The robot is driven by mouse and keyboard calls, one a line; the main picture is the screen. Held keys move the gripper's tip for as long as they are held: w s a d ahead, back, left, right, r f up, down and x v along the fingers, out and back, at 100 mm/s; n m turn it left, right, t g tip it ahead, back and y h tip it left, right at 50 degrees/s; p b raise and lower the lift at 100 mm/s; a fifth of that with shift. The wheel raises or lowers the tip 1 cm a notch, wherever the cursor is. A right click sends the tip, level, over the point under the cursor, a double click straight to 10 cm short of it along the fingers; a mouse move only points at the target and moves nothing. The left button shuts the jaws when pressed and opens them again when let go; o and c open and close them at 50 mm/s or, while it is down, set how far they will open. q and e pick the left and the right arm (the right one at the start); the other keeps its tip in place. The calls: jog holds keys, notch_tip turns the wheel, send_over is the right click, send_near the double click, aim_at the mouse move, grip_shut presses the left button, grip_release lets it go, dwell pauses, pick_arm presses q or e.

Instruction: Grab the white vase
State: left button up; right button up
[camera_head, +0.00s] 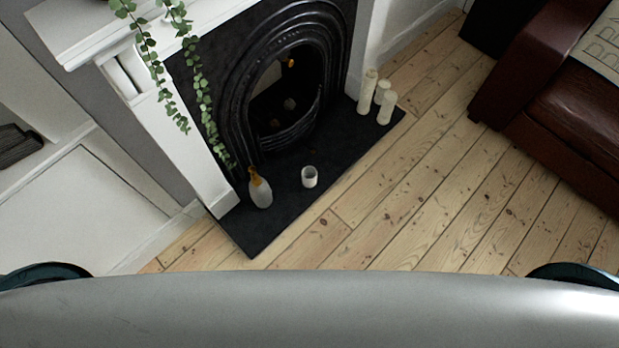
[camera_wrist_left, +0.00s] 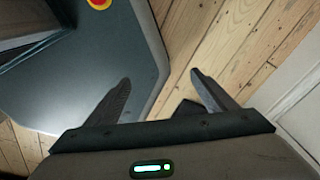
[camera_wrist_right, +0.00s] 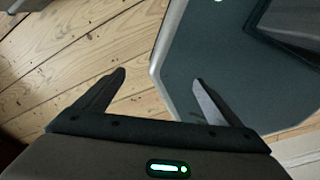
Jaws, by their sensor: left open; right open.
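A whitish bottle-shaped vase (camera_head: 261,193) with an orange-brown neck stands on the black hearth in front of the fireplace, near the hearth's left end. A small white cup-like vessel (camera_head: 309,177) stands to its right on the same hearth. I cannot tell for sure which of the two is the white vase. My left gripper (camera_wrist_left: 160,95) is open and empty over my base and the floorboards. My right gripper (camera_wrist_right: 160,80) is open and empty, also beside my base. Neither gripper shows in the head view, and neither wrist view shows the vase.
The black hearth (camera_head: 330,200) lies before a dark arched fireplace (camera_head: 240,95) with a white surround. Several cream candles (camera_head: 384,108) stand at the hearth's right end. Green vines (camera_head: 200,85) hang from the mantel. A dark red leather sofa (camera_head: 570,120) is at right. Floorboards (camera_head: 430,200) between are clear.

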jog(key=f+b, duration=0.5)
jog(key=shift+w+d+f, duration=0.1)
jog(key=shift+d+f, duration=0.1)
jog(key=shift+f, duration=0.15)
